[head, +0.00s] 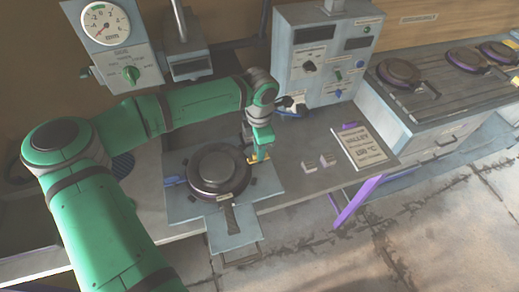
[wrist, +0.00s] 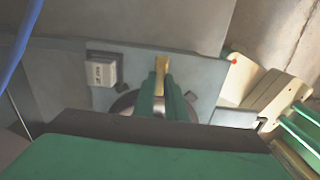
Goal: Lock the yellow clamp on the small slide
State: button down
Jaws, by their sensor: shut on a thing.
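The yellow clamp (head: 259,158) is at the right rear edge of the grey square plate (head: 266,185), beside the round dark pan-like press piece (head: 219,170). My gripper (head: 262,143) reaches down onto the clamp from above. In the wrist view, the two green fingers of my gripper (wrist: 163,98) are close together around a narrow upright yellow bar (wrist: 161,68), which appears to be part of the clamp. The fingers hide its lower part. I cannot tell whether the clamp is locked. No part is clearly marked as the small slide.
A control box (head: 325,50) stands behind the bench, near my arm. A dial gauge panel (head: 108,35) is at the back left. Two small blocks (head: 318,163) and a printed sign (head: 365,147) lie to the right. A hot-plate counter (head: 440,85) is farther right.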

jog(key=c, duration=1.8)
grip_release()
notch_tip(320, 180, up, 11)
jog(key=shift+f, duration=0.1)
